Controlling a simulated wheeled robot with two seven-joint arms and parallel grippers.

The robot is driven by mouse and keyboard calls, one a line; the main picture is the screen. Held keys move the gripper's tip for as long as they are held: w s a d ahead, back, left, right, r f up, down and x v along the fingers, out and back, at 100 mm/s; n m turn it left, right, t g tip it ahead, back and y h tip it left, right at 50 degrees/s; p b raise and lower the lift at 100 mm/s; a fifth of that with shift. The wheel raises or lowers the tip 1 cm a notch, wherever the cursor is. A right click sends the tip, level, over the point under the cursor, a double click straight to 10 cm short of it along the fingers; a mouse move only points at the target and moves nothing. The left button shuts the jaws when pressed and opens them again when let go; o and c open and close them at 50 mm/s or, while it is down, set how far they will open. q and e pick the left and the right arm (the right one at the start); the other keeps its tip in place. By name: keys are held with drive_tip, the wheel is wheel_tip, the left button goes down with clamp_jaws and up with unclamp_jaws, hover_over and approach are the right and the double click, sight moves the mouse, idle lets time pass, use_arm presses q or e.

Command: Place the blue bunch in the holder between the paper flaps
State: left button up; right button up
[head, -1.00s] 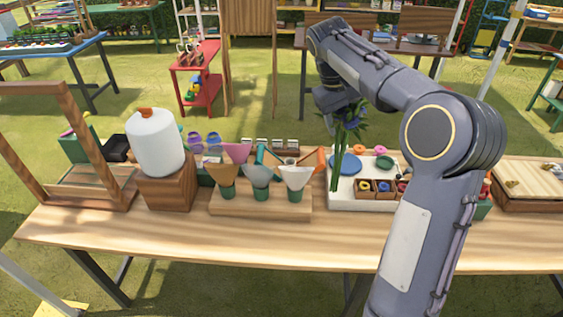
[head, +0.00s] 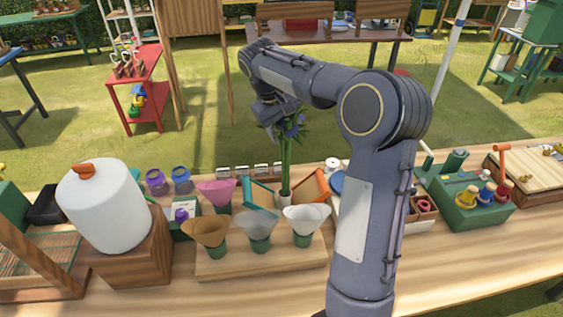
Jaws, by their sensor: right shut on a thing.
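My right gripper (head: 272,118) is shut on the blue bunch (head: 290,130), gripping it near the flower heads. Blue blooms and green leaves show beside the fingers, which are partly hidden. The green stems hang nearly upright. The holder lies between a teal flap (head: 262,192) on the left and an orange flap (head: 316,188) on the right. In the picture, the stem ends lie between the flaps, close to a small pale piece (head: 285,193). I cannot tell whether the stems are inside the holder or above it. My left gripper is not in view.
A wooden stand (head: 215,262) with brown, grey and white paper cones is in front of the flaps. A pink cone (head: 217,192) is behind it. A white roll (head: 103,205) stands on a wooden block at left. The front table strip is clear.

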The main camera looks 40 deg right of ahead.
sight(285, 145)
drive_tip(key=shift+f, duration=2.95)
drive_tip(key=shift+f, duration=0.15)
drive_tip(key=o, duration=1.3)
